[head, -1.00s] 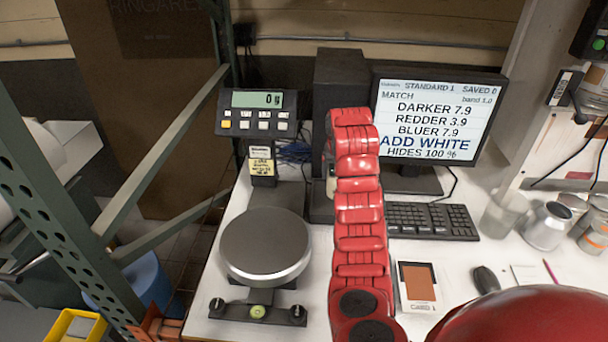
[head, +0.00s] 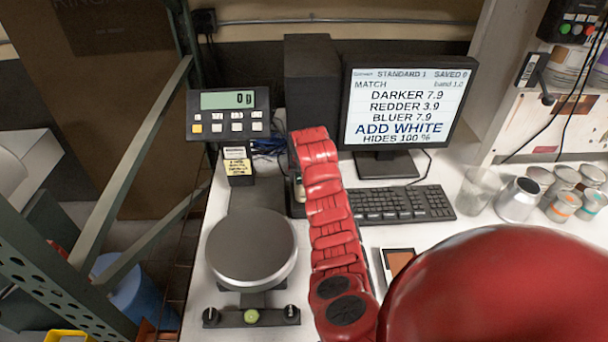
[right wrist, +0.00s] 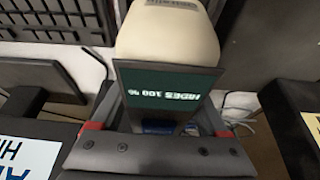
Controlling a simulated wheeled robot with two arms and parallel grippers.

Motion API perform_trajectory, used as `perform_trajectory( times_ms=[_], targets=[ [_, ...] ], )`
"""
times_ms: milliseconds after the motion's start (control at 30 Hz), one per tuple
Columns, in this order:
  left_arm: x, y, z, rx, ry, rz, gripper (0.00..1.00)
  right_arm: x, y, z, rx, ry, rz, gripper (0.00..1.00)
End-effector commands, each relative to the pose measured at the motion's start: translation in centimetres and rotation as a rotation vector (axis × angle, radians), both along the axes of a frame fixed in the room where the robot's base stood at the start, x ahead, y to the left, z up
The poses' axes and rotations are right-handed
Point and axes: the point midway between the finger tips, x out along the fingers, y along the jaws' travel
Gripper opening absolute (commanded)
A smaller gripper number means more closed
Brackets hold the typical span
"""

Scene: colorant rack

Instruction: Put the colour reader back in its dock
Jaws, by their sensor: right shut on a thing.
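The colour reader (right wrist: 170,35) has a cream body and a dark green screen reading "HIDES 100 %", upside down in the right wrist view. My right gripper (right wrist: 158,128) is shut on it, with the red finger pads at either side below the screen. In the head view my red right arm reaches to the foot of the black tower, and a small cream part of the reader (head: 299,190) shows left of the arm. The arm hides most of the reader and my gripper. I cannot make out the dock or whether the reader touches it. My left gripper is out of view.
The black tower (head: 312,85) stands behind, with the monitor (head: 402,108) and keyboard (head: 400,203) to the right. The scale pan (head: 251,248) and its display (head: 228,114) are at left. A colour card (head: 398,262), a glass beaker (head: 480,187) and several cans are at right.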

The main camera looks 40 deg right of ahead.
Motion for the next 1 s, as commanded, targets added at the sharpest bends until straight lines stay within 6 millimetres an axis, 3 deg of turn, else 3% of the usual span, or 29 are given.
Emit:
perform_trajectory(
  times_ms=[400,433,533,833,1000],
  targets=[
    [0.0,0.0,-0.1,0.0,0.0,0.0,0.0,0.1,-0.1,-0.9,-0.002,-0.004,-0.001,0.0],
    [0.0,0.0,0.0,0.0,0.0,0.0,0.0,0.0,-0.1,-0.9,-0.002,-0.003,0.0,0.81],
    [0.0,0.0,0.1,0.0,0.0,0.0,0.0,0.0,-0.1,-0.8,-0.001,-0.003,-0.001,0.99],
    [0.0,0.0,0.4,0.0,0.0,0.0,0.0,0.0,0.0,-0.4,-0.001,-0.001,0.0,1.0],
    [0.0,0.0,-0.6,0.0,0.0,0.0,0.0,-0.4,0.2,0.6,-0.001,-0.005,0.0,1.0]
  ],
)
